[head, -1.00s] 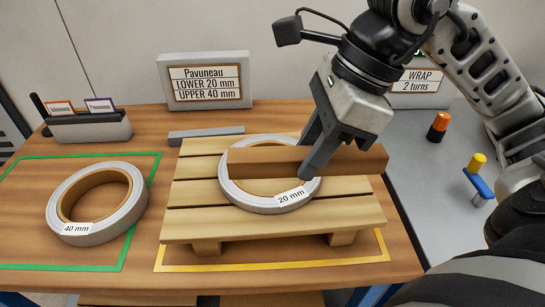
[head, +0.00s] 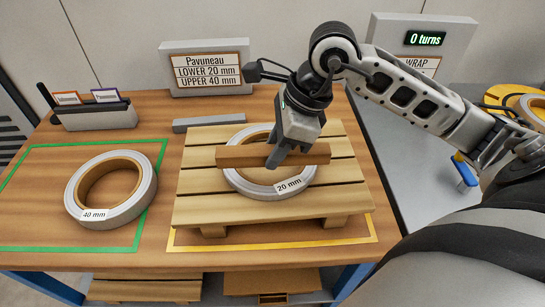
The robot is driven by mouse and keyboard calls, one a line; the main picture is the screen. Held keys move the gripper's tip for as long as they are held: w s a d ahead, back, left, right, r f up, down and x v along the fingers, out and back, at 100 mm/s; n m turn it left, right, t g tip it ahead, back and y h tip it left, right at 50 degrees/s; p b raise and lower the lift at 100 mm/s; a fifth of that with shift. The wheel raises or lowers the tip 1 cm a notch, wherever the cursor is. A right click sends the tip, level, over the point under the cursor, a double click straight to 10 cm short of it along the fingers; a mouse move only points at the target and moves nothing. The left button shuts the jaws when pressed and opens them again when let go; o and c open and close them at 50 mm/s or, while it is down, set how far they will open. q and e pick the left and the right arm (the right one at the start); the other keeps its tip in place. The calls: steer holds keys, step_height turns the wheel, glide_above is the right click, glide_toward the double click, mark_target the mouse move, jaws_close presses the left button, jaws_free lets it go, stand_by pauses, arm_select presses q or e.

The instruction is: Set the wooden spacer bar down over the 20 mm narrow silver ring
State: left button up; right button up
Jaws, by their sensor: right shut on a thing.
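The 20 mm narrow silver ring (head: 268,192) lies flat on a slatted wooden pallet (head: 210,207), its label facing me. The wooden spacer bar (head: 240,156) lies level across the ring's far part and reaches past it on both sides; I cannot tell whether it touches the ring. My right gripper (head: 277,163) points down and is shut on the bar near its middle, covering part of it. My left gripper is out of view.
The 40 mm ring (head: 112,215) lies to the left inside a green outline. A grey bar (head: 209,122) lies behind the pallet. A sign (head: 208,68) reads lower 20 mm, upper 40 mm. A display (head: 425,39) reads 0 turns. A holder with cards (head: 98,117) stands at the back left.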

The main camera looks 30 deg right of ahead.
steer(key=shift+w+f, duration=0.25)
steer(key=shift+f, duration=0.05)
step_height(320, 180, down, 3)
steer(key=shift+w+f, duration=0.15)
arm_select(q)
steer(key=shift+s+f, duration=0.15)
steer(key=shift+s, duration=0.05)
arm_select(e)
steer(key=shift+f, duration=0.1)
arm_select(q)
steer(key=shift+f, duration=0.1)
arm_select(e)
steer(key=shift+f, duration=0.1)
steer(key=shift+f, duration=0.15)
steer(key=o, duration=1)
steer(key=shift+o, duration=0.2)
steer(key=shift+r, duration=0.25)
steer(key=v, duration=1.1)
steer(key=shift+r, duration=0.1)
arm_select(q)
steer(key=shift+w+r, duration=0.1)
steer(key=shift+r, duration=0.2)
arm_select(e)
steer(key=shift+d+r, duration=0.15)
steer(key=shift+r, duration=0.25)
